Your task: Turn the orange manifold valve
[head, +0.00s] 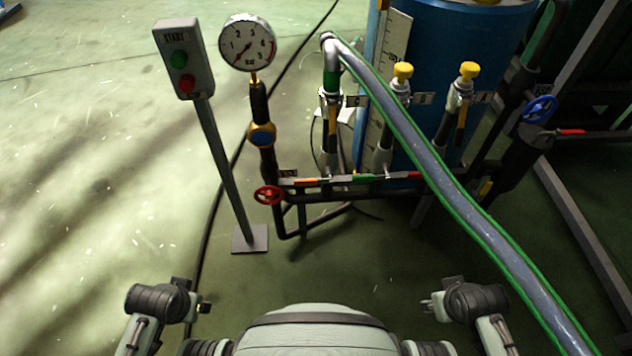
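The manifold (345,192) is a dark horizontal pipe low in front of the blue tank. Its orange valve handle (307,182) lies roughly level along the pipe, left of a green handle (365,178) and a red handle (414,176). My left gripper (204,303) is at the lower left, well short of the manifold and touching nothing. My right gripper (428,304) is at the lower right, also clear of everything. Both grippers are small and seen from behind, so their finger openings are unclear.
A red handwheel (269,194) and a pressure gauge (247,43) are left of the orange handle. A button post (184,60) stands further left. A thick clear hose (450,175) with green edges sweeps down to the right. The floor before the manifold is free.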

